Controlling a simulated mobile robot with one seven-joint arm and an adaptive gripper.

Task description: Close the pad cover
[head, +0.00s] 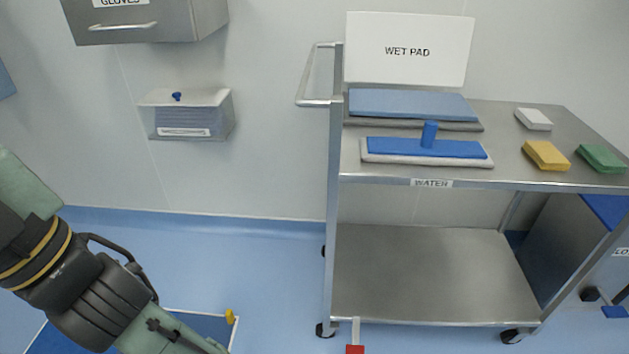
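A white panel labelled WET PAD (408,62) stands upright at the back left of the steel cart's top. It looks like the raised pad cover. In front of its lower edge lies a blue pad on a grey base (410,103). My arm comes in from the left edge and runs down to the bottom left. Its gripper end is outside the picture, well away from the cover.
A mop head (400,149) with a blue stub and several small pads lie on the cart top (490,118). The cart's push handle (306,80) sticks out left. A clear box (186,117) hangs on the wall. Open blue floor lies left of the cart.

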